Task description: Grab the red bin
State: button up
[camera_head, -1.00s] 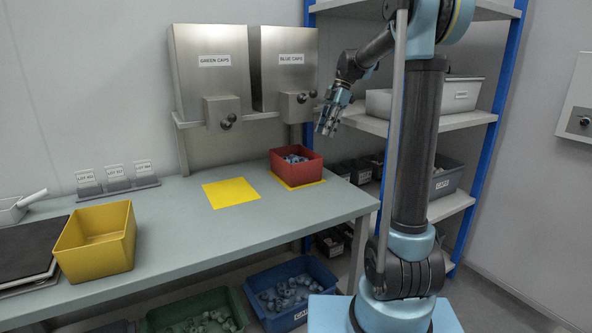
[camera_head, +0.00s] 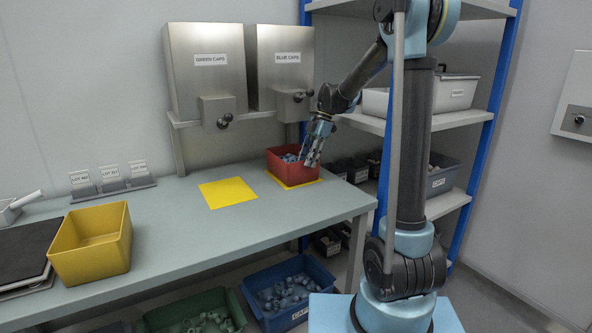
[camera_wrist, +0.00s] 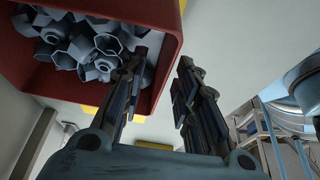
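The red bin (camera_head: 291,169) stands on the bench under the blue caps dispenser, on a yellow square (camera_head: 300,185). It holds several grey-blue caps, which show closely in the wrist view (camera_wrist: 80,45). My gripper (camera_head: 310,160) is at the bin's right side and hides part of its rim. In the wrist view my gripper (camera_wrist: 160,70) is open, with a gap between its fingers. The red wall (camera_wrist: 165,60) runs near the left finger, which overlaps the bin's inside in the picture; the right finger is outside. I cannot tell if either touches the wall.
A yellow bin (camera_head: 95,243) stands empty at the bench's left. A bare yellow square (camera_head: 228,192) lies left of the red bin. Dispensers (camera_head: 207,75) are on the wall behind. A shelf rack (camera_head: 460,120) with bins stands right.

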jog(key=shift+x, duration=2.5)
jog(key=shift+d, duration=0.1)
grip_shut()
